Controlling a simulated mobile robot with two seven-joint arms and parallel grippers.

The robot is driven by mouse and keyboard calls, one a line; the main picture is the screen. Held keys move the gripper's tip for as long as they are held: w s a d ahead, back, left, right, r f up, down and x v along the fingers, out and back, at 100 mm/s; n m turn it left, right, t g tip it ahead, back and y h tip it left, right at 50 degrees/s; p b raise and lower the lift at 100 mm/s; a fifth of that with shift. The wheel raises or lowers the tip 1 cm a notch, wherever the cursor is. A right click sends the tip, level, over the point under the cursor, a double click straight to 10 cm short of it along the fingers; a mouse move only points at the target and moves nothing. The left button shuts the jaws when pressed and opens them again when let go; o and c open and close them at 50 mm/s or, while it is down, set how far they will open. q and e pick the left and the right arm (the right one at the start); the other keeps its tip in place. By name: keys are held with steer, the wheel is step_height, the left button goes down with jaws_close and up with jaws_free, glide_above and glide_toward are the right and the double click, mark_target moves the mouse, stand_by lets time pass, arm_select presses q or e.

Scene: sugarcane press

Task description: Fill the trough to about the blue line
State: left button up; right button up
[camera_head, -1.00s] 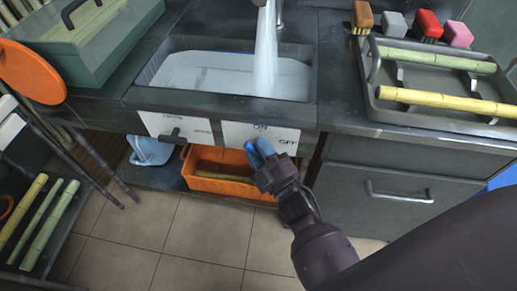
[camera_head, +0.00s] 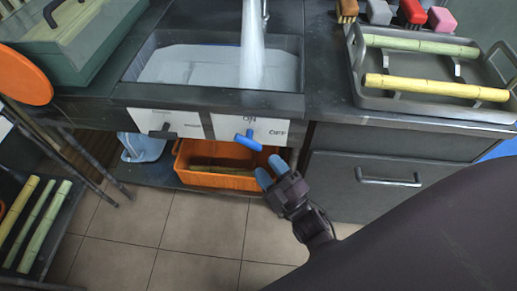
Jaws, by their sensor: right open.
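The trough (camera_head: 120,92) is a dark sink basin holding whitish water (camera_head: 190,66). A thick white stream (camera_head: 252,55) pours into it from the tap (camera_head: 264,8). A thin blue strip shows at the water's back edge; how the level compares with the blue line I cannot tell. On the front panel, a blue lever (camera_head: 248,141) slants down to the right, below "ON" and left of "OFF". My right gripper (camera_head: 269,173), with blue fingertips, is open and empty, just below and right of the lever, apart from it. My left gripper is not in view.
A dark lever (camera_head: 163,131) sits on the left panel. An orange crate (camera_head: 215,181) stands on the shelf below. A grey tray (camera_head: 362,92) with cane pieces lies on the right counter, with coloured brushes (camera_head: 411,12) behind it. The floor in front is clear.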

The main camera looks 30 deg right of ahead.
steer(key=shift+v, duration=1.2)
steer(key=shift+c, duration=0.4)
stand_by(2.4)
